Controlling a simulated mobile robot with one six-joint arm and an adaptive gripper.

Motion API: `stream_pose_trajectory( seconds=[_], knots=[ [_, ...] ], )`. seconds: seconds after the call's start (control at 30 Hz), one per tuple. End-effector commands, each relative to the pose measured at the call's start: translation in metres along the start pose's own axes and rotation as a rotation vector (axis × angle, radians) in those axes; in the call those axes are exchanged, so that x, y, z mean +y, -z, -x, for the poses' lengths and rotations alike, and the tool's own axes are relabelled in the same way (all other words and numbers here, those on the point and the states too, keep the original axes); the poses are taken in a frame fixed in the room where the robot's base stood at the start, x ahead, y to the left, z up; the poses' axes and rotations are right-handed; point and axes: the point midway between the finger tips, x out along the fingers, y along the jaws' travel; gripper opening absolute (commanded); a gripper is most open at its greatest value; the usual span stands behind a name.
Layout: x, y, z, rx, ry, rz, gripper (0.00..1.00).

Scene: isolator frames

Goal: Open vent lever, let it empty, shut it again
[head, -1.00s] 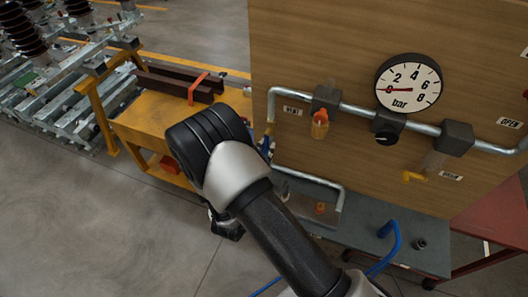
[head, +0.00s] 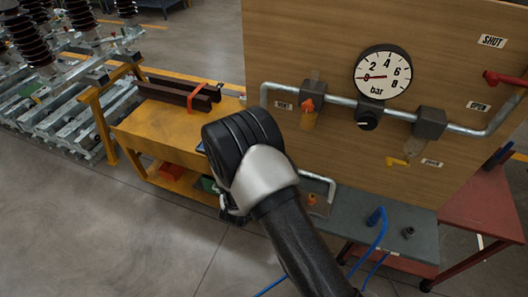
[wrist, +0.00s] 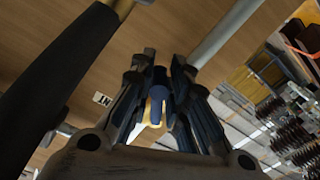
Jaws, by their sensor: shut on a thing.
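My gripper (wrist: 164,72) is shut on a dark blue lever handle (wrist: 158,98), which shows between the two fingers in the wrist view. A yellowish part shows just below the handle. In the head view my own wrist hides the fingers and this handle at the left end of the pipe (head: 290,90). The round gauge (head: 383,76) is marked in bar, and its red needle points left, at about 0. A red lever (head: 505,79) sits at the right, between the SHUT label (head: 492,41) and the OPEN label (head: 479,107).
The wooden panel (head: 450,60) carries an orange-topped unit (head: 308,108), a black knob (head: 367,120) and a yellow tap (head: 398,161). Blue hose (head: 378,225) lies over the grey bench. A yellow trolley (head: 150,125) stands left. Floor at front left is clear.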

Motion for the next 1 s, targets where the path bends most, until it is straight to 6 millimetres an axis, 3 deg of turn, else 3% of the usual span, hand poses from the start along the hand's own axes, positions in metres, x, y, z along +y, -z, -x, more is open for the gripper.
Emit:
stream_pose_trajectory(
  seconds=[0.03,0.5,1.0],
  knots=[
    [0.009,-0.001,0.0,-0.008,-0.014,0.043,0.0],
    [0.035,0.016,-0.001,-0.004,-0.017,0.485,0.0],
    [0.05,0.04,-0.002,-0.001,-0.02,0.864,0.0]
  ],
)
